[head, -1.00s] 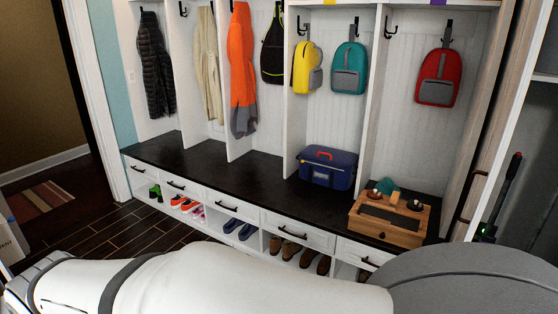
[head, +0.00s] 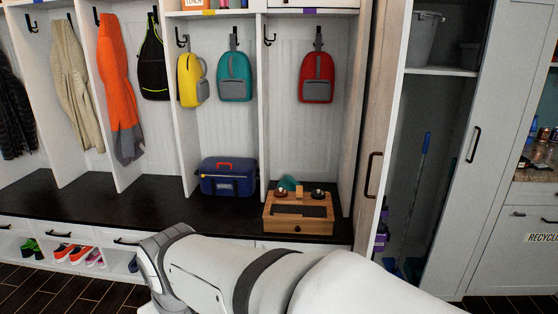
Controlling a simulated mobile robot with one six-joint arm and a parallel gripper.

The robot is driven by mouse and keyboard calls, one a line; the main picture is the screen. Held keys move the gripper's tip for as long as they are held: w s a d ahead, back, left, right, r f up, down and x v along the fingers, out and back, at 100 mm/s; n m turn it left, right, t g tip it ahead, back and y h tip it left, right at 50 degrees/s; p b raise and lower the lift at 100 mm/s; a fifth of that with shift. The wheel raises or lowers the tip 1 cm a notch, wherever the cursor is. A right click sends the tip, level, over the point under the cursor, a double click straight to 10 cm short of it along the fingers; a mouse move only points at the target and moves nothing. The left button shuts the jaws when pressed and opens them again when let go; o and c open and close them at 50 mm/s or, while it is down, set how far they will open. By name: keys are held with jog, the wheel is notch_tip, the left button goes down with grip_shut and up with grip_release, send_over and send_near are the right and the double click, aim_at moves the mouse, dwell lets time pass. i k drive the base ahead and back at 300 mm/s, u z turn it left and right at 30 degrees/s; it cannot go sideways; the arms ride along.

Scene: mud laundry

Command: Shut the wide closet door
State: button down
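A tall closet (head: 427,120) stands open to the right of the coat bench. A wood-toned door panel (head: 385,100) with a dark handle (head: 373,175) stands at the left side of its opening, seen at a steep angle. A pale panel (head: 500,120) with a dark handle (head: 473,145) borders the opening on the right. I cannot tell which of the two is the wide door. My white arm crosses the bottom of the head view and hides the floor and lower bench there. My gripper is out of view.
Inside the closet are a grey bucket (head: 426,38) on a shelf and a blue-handled broom (head: 416,190). The bench (head: 130,205) holds a blue toolbox (head: 228,177) and a wooden box (head: 298,213). A counter (head: 535,174) is at far right. Dark floor shows at lower left.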

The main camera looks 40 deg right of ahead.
aim_at(396, 23)
jog(key=z, duration=2.2)
jog(key=i, duration=1)
jog(key=z, duration=0.95)
jog(key=k, duration=0.55)
jog(key=u, duration=0.25)
jog(key=i, duration=0.45)
jog(key=u, duration=0.05)
